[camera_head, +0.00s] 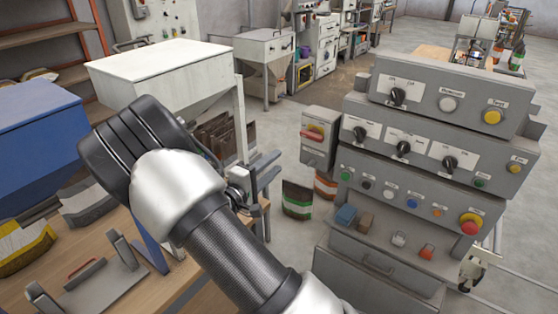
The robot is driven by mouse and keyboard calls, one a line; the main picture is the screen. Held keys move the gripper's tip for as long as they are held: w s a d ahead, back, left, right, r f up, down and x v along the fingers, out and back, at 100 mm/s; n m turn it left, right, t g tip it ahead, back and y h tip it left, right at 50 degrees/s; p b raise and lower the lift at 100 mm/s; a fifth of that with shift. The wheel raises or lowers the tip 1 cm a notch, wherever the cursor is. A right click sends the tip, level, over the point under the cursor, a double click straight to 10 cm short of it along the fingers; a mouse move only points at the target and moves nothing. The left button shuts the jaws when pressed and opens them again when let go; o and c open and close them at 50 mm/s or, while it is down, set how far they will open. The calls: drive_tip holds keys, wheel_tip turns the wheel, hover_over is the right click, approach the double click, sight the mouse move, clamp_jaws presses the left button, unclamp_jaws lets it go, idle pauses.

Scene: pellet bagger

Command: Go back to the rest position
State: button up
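My arm rises from the bottom middle of the head view, with a dark tube, a white joint and a black ribbed housing at upper left. I cannot make out my gripper or its fingers in this view. The grey control panel (405,174) stands to the right of my arm, with black rotary switches, coloured buttons and a red knob on a yellow base (470,225). The pale hopper (165,72) stands behind my arm.
A wooden bench (128,292) at lower left carries a metal fixture (90,285) and bags, including a yellow one (22,246). A blue bin (38,140) is at the left. Open floor (280,135) lies beyond.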

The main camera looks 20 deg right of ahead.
idle(0.3)
drive_tip(key=w+a+r+m+y, duration=0.35)
drive_tip(key=a+r+y, duration=0.25)
drive_tip(key=y, duration=0.4)
drive_tip(key=s+a+r+m+y, duration=0.1)
drive_tip(key=s+a+r+y, duration=0.45)
drive_tip(key=s+r, duration=0.35)
drive_tip(key=s+d+m+g, duration=0.1)
drive_tip(key=s+d+g, duration=0.1)
drive_tip(key=s, duration=1.1)
drive_tip(key=s+d+m+g+h, duration=0.1)
drive_tip(key=s+d, duration=0.4)
drive_tip(key=s, duration=0.8)
drive_tip(key=shift+m+g, duration=0.65)
drive_tip(key=shift+g, duration=0.55)
drive_tip(key=shift+s+d, duration=0.1)
drive_tip(key=shift+d, duration=0.1)
